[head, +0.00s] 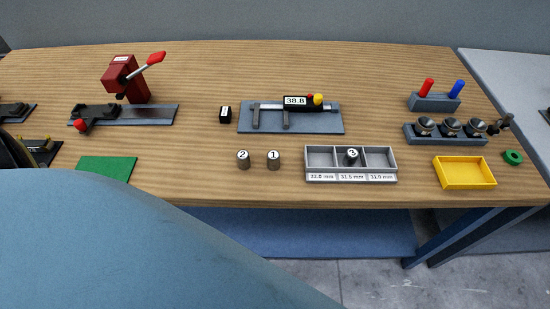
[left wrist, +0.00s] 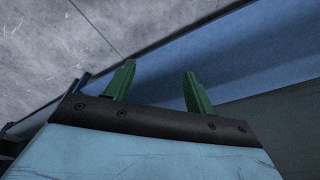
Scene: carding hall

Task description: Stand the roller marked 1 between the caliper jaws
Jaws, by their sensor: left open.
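The roller marked 1 (head: 273,161) is a small grey cylinder standing upright on the bench in the head view. The roller marked 2 (head: 243,160) stands just left of it. The caliper (head: 312,106) lies behind them on a blue-grey plate (head: 325,126); its display reads 38.8. Its two grey jaws point toward me with an empty gap between them. My left gripper (left wrist: 155,73) has green fingers, spread apart and empty in the left wrist view, with floor and a blue surface beyond. My right gripper is not seen.
A grey three-compartment tray (head: 310,159) with size labels holds roller 3 (head: 352,157) in its middle. A yellow bin (head: 465,185) is right, a green mat (head: 105,169) left, and a red-handled press (head: 130,82) behind.

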